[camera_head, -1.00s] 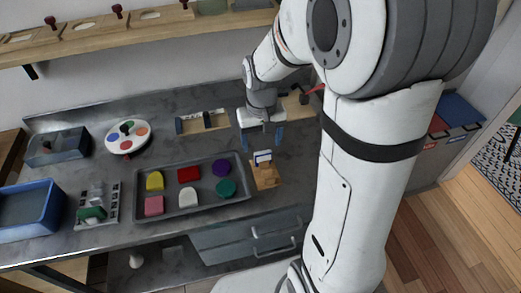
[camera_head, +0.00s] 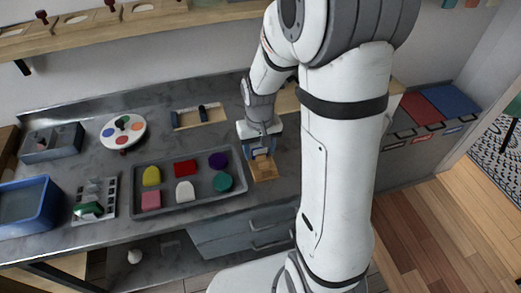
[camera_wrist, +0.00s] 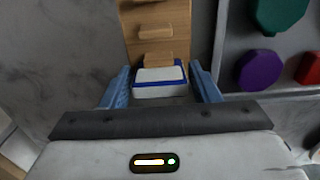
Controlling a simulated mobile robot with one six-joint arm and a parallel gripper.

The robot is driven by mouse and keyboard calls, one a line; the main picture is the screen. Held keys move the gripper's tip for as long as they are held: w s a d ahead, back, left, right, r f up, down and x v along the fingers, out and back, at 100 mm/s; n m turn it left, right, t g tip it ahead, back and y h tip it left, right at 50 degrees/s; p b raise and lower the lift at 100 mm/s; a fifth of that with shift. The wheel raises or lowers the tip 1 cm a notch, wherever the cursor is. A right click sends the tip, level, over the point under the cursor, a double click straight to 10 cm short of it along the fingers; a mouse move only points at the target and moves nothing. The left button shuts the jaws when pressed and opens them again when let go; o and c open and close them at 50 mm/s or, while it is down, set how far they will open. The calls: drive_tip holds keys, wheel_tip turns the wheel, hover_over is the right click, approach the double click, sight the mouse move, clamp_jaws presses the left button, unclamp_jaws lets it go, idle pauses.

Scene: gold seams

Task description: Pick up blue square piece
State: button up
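The blue square piece (camera_wrist: 160,89), with a white top and blue edges, sits at the end of a wooden holder (camera_wrist: 153,50) in the wrist view. The holder (camera_head: 264,172) also shows in the head view, just right of the tray. In the wrist view, the two blue fingers of my gripper (camera_wrist: 161,84) are open, one on each side of the piece. Whether they touch it I cannot tell. In the head view the piece is mostly hidden by my gripper.
A grey tray (camera_head: 196,204) with several coloured pieces lies left of the holder. A palette disc (camera_head: 137,131), a blue bin (camera_head: 45,204) and a small rack (camera_head: 110,207) stand farther left. A wooden block with dark parts (camera_head: 214,115) lies behind.

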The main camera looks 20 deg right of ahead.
drive_tip(key=c, duration=0.7)
drive_tip(key=shift+r, duration=0.15)
drive_tip(key=shift+c, duration=0.2)
